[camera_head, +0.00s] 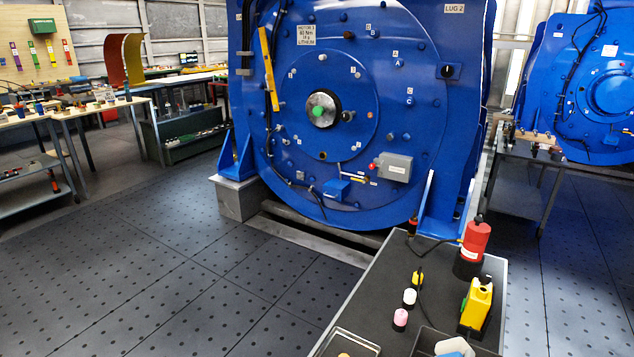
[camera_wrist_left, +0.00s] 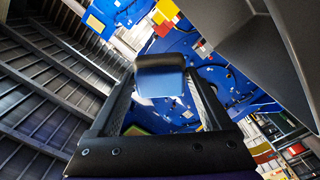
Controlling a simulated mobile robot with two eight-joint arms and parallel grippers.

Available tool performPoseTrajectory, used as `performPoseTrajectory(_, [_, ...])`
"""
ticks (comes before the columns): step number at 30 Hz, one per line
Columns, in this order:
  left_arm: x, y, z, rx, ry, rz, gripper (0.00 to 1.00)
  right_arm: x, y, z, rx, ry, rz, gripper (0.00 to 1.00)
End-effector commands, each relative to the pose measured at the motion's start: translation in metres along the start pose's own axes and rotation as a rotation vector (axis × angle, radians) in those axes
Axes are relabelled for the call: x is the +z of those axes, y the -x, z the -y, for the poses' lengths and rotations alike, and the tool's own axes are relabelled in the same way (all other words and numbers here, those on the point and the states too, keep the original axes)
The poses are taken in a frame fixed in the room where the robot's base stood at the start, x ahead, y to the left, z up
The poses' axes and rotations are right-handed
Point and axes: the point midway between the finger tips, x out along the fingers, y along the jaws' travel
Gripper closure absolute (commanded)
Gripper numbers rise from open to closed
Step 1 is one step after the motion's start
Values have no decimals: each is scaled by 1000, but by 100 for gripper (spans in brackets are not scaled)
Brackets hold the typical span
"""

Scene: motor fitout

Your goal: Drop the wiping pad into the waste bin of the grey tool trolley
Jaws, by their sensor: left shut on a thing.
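In the left wrist view my left gripper (camera_wrist_left: 160,80) is shut on a pale blue-white piece with a dark rounded top, which looks like the wiping pad (camera_wrist_left: 158,87). The head view shows neither gripper. The grey tool trolley (camera_head: 383,283) stands at the lower right of the head view, in front of the large blue motor. A dark open bin (camera_head: 424,335) is at its near end, cut off by the bottom edge. Pale blue and white material shows in it. Whether it is the waste bin I cannot tell for sure.
The trolley also carries a red can (camera_head: 476,240), a yellow device (camera_head: 477,303), small bottles (camera_head: 400,319) and a metal tray (camera_head: 342,343). The blue motor (camera_head: 350,60) stands behind it. The dark floor (camera_head: 190,300) to the left is clear.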

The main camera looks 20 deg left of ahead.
Motion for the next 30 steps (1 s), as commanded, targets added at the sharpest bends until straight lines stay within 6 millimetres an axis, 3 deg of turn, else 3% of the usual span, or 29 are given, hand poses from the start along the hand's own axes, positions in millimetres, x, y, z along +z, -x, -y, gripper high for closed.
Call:
performPoseTrajectory(3, [6,0,7,0,0,0,63,2,-8,0,0,0,2,27])
performPoseTrajectory(11, [6,0,7,0,0,-1,63,2,-8,0,0,0,2,27])
performPoseTrajectory(12, [6,0,7,0,0,-1,13,2,-8,0,0,0,2,27])
performPoseTrajectory(15, [6,0,7,0,0,-1,0,2,-8,0,0,0,2,27])
performPoseTrajectory(23, [6,2,6,0,0,0,0,2,-7,0,0,0,2,27])
performPoseTrajectory(30, [5,39,5,2,1,0,0,0,0,0,0,0,0,27])
